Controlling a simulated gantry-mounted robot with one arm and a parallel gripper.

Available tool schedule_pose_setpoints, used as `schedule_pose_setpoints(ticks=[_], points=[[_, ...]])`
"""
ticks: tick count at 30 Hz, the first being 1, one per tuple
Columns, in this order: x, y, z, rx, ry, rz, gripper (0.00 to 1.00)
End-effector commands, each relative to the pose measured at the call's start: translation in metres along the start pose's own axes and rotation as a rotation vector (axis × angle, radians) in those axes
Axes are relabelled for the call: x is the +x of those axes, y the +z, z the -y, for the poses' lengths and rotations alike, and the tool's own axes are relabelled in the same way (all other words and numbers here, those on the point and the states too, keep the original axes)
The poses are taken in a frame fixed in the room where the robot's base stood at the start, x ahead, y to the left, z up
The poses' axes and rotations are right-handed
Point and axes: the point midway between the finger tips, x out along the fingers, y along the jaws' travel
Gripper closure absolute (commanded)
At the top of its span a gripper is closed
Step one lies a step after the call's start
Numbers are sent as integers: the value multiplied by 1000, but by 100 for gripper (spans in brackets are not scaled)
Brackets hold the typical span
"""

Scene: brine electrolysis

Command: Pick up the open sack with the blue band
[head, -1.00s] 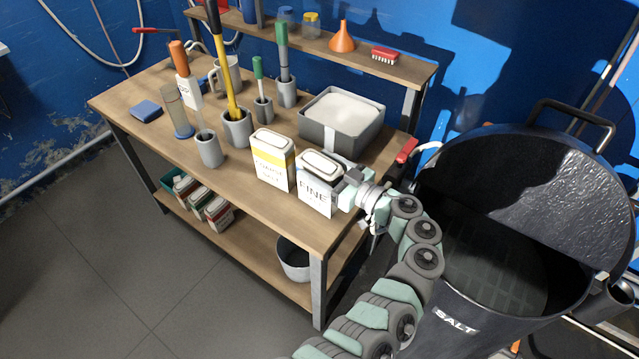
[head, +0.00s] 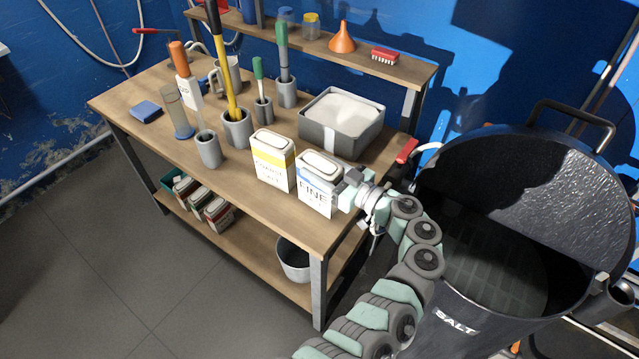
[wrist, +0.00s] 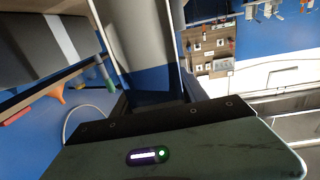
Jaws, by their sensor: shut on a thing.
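The open sack with the blue band (head: 316,201) is a white block-shaped packet marked "FINE", upright at the front right of the workbench. My gripper (head: 338,187) is shut on it from the right side. In the wrist view the sack (wrist: 138,35) fills the upper middle, with its blue band (wrist: 152,80) close to the dark gripper body. The fingertips are mostly hidden. I cannot tell whether the sack's base touches the bench.
A yellow-banded sack (head: 272,170) stands close on the left. A grey tray of white material (head: 318,136) is behind. Tool cups (head: 237,131) stand further left. A large black bin marked "SALT" (head: 440,318) is at the right, its lid raised.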

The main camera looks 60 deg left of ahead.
Motion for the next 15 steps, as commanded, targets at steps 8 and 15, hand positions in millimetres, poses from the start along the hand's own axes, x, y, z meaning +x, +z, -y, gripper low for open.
schedule_pose_setpoints(ticks=[8,15], points=[[0,-2,0,-1,0,-3,100],[0,-10,0,-2,0,-3,100]])
